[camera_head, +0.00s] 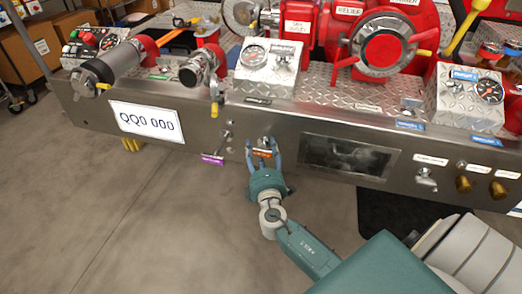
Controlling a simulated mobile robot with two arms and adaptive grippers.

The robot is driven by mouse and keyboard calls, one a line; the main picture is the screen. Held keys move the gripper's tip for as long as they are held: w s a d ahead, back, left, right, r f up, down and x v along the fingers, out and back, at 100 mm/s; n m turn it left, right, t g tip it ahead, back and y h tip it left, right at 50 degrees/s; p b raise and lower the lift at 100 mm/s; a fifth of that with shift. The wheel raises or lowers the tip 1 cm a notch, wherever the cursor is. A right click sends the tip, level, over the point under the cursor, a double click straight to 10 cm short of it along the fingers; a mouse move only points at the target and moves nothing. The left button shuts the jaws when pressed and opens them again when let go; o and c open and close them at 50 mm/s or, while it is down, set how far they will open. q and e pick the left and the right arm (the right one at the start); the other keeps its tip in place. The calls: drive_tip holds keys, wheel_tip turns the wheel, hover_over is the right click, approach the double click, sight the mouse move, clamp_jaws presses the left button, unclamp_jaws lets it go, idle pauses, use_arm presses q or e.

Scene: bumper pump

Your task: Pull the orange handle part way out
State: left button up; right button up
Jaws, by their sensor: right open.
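The orange handle (262,153) is a small orange piece on the front face of the steel bumper panel, left of the dark rectangular window. My right gripper (263,157) comes up from below, its two blue-grey fingers spread one on each side of the orange handle. The fingers are open; whether either one touches the handle cannot be told from this view. The gripper body hides the panel just below the handle. My left gripper is not in view.
A similar lever with a purple handle (212,159) sits close to the left. A licence plate (147,122) is further left. A dark window (348,157) is to the right, then brass knobs (464,185). Gauges, hoses and red valves stand above. The floor (110,215) in front at left is clear.

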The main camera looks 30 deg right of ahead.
sight(258, 152)
clamp_jaws()
drive_tip(key=shift+s+a, duration=0.1)
drive_tip(key=shift+a, duration=0.05)
drive_tip(key=shift+s+a+f+b, duration=0.15)
drive_tip(key=shift+s+a+b, duration=0.2)
drive_tip(key=shift+s+a, duration=0.55)
drive_tip(key=shift+a, duration=0.15)
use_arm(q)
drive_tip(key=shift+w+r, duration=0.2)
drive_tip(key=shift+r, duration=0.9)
use_arm(e)
unclamp_jaws()
drive_tip(key=shift+r, duration=0.2)
drive_tip(key=v, duration=1.2)
drive_tip(key=shift+d, duration=0.1)
